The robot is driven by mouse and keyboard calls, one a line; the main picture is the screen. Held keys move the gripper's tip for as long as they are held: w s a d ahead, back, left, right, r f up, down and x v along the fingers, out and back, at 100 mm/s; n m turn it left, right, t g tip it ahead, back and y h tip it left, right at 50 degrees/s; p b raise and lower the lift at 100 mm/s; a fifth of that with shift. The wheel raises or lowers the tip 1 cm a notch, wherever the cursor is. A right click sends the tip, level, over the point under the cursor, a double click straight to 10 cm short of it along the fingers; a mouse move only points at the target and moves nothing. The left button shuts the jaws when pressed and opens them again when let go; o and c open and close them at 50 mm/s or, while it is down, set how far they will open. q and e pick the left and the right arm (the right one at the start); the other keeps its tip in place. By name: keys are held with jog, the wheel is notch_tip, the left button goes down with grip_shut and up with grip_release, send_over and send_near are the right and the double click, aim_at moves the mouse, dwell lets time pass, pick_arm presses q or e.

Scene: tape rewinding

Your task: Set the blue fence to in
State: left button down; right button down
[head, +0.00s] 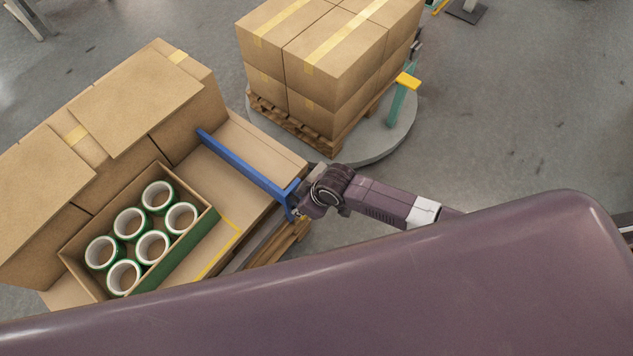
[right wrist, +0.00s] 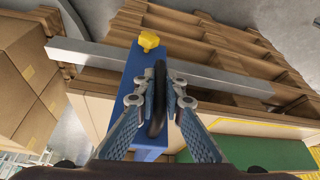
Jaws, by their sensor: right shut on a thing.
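The blue fence (head: 245,162) is a long bar lying across the cardboard-coloured surface, with a bracket at its near right end. In the right wrist view the fence (right wrist: 126,95) is a blue plate with a yellow knob (right wrist: 148,40) on it. My right gripper (head: 297,210) reaches the bracket end from the right. In the right wrist view my right gripper (right wrist: 159,90) is shut on a black upright handle (right wrist: 158,120) in front of the blue plate. How the handle joins the fence is hidden. My left gripper is not in view.
An open carton (head: 215,216) with several green-edged tape rolls stands left of the fence. Closed cartons (head: 120,110) lie behind it. Stacked boxes (head: 335,55) stand on a round platform (head: 385,135) at the back.

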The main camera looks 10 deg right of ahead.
jog(key=s+a+p, duration=0.2)
jog(key=s+a, duration=0.6)
jog(key=a, duration=0.2)
jog(key=shift+s+a+p, duration=0.2)
jog(key=shift+a+p, duration=0.15)
jog(key=shift+p, duration=0.05)
jog(key=c, duration=2)
grip_release()
jog(key=shift+d+r, duration=0.1)
jog(key=v, duration=1.1)
jog(key=shift+r, duration=0.4)
jog(key=shift+f, duration=0.1)
